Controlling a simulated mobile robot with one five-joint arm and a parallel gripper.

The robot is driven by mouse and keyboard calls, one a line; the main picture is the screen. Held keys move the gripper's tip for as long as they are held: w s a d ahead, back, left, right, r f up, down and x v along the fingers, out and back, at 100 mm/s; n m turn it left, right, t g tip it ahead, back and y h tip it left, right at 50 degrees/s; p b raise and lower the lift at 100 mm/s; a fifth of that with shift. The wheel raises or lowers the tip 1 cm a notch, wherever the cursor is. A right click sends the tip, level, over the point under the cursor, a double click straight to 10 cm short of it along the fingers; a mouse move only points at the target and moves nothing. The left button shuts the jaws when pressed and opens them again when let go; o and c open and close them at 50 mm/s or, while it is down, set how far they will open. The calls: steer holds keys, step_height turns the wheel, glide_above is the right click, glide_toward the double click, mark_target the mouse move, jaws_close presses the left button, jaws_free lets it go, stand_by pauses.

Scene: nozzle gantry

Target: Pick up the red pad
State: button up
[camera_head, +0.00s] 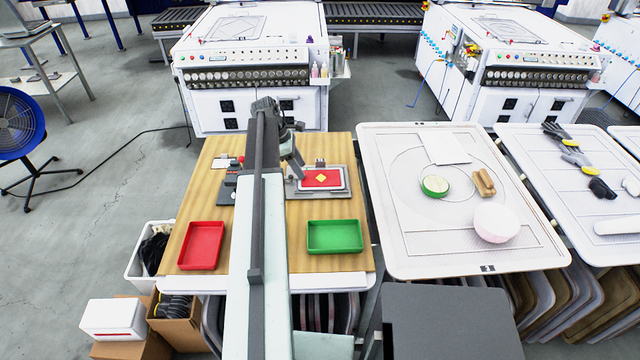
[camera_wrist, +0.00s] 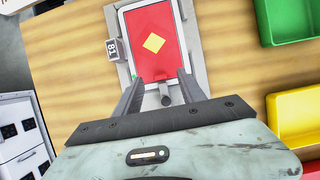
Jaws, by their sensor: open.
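The red pad (camera_head: 321,178) is a flat red rectangle with a yellow diamond on it. It lies in a grey fixture (camera_head: 318,193) on the right half of the wooden table. In the wrist view the red pad (camera_wrist: 152,42) lies just beyond my gripper (camera_wrist: 160,82), whose two fingers are apart with nothing between them but a small grey knob (camera_wrist: 166,99) seen below. The fingertips overlap the pad's near edge in the picture; I cannot tell whether they touch it. In the head view my gripper (camera_head: 292,160) is beside the fixture's upper left, partly hidden by my arm.
A red tray (camera_head: 202,246) and a green tray (camera_head: 335,237) stand at the table's front. A block marked 18 (camera_wrist: 114,49) sits at the fixture's side. Dark parts (camera_head: 228,187) lie left of my arm. A white table (camera_head: 405,215) adjoins on the right.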

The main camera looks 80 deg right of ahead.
steer(key=b+x, duration=0.1)
steer(key=x, duration=0.2)
steer(key=shift+w, duration=0.1)
steer(key=shift+r, duration=0.2)
jaws_close()
steer(key=shift+r+p, duration=0.5)
steer(key=shift+r, duration=0.05)
step_height(320, 180, up, 3)
steer(key=p, duration=0.3)
steer(key=shift+r, duration=0.2)
steer(key=a, duration=1.6)
steer(key=shift+s+r+p, duration=0.25)
steer(key=shift+p, duration=0.2)
